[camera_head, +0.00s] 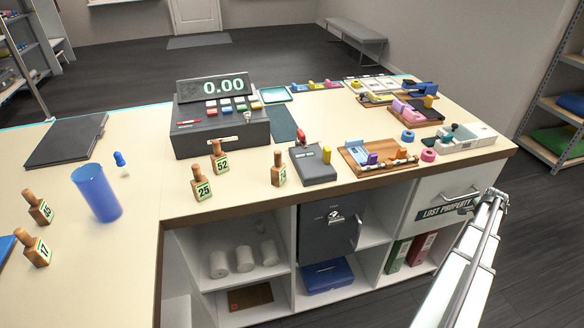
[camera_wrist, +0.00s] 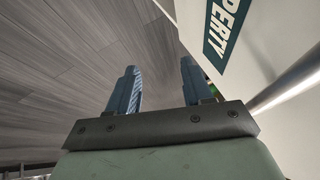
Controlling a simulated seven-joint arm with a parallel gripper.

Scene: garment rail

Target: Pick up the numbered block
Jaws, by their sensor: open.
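Several wooden blocks with knob tops and green-edged number tags stand on the counter in the head view. One reads 25 (camera_head: 202,186), one reads 52 (camera_head: 219,158), and one has a tag I cannot read surely (camera_head: 279,168). At the left, a tilted-looking one reads 17 (camera_head: 37,245), and another (camera_head: 38,208) has a hard-to-read number. My gripper (camera_wrist: 159,88) is open and empty in the wrist view, its fingers apart beside the Lost Property drawer front. No numbered block shows in the wrist view, so my gripper is away from all of them.
A cash register (camera_head: 215,125), blue cup (camera_head: 97,194), grey card machine (camera_head: 313,166) and wooden tray (camera_head: 360,165) stand on the counter (camera_head: 150,145). The drawer (camera_head: 443,198) with a bar handle is below its right end. Open counter lies around the 25 block.

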